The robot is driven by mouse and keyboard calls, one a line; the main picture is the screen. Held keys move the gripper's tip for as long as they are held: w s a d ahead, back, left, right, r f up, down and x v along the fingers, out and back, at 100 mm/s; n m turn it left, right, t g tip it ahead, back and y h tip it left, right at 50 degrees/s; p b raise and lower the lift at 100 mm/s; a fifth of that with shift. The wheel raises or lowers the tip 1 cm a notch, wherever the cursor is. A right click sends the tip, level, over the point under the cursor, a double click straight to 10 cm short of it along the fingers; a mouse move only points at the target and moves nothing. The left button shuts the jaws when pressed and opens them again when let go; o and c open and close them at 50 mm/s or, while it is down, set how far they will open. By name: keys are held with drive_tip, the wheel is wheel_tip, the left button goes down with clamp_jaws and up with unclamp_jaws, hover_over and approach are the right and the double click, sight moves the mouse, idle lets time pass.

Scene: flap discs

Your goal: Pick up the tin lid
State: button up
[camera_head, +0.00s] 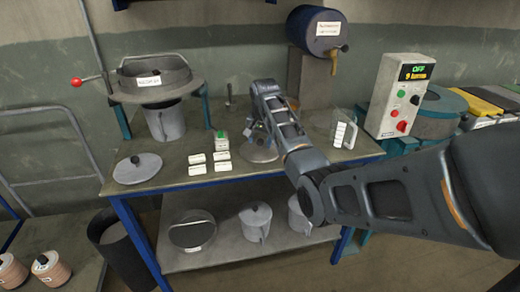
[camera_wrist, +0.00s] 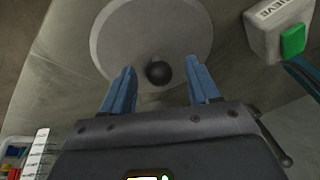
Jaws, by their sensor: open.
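A round grey lid with a black knob lies flat on the workbench under my gripper; its rim shows in the head view (camera_head: 262,155). In the wrist view the lid (camera_wrist: 150,28) fills the upper middle, and its knob (camera_wrist: 159,73) sits between the fingers. My gripper (camera_head: 256,140) is open above it, with one blue finger on each side of the knob in the wrist view (camera_wrist: 160,68). I cannot tell whether the fingers touch the lid. A similar grey lid with a dark knob (camera_head: 138,170) lies at the bench's left end.
Small white label blocks (camera_head: 196,171) stand left of my gripper. A box with a green button (camera_wrist: 272,25) is close by at the upper right of the wrist view. A clear measuring jug (camera_head: 343,132) stands to the right.

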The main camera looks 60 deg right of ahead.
clamp_jaws()
idle(0.6)
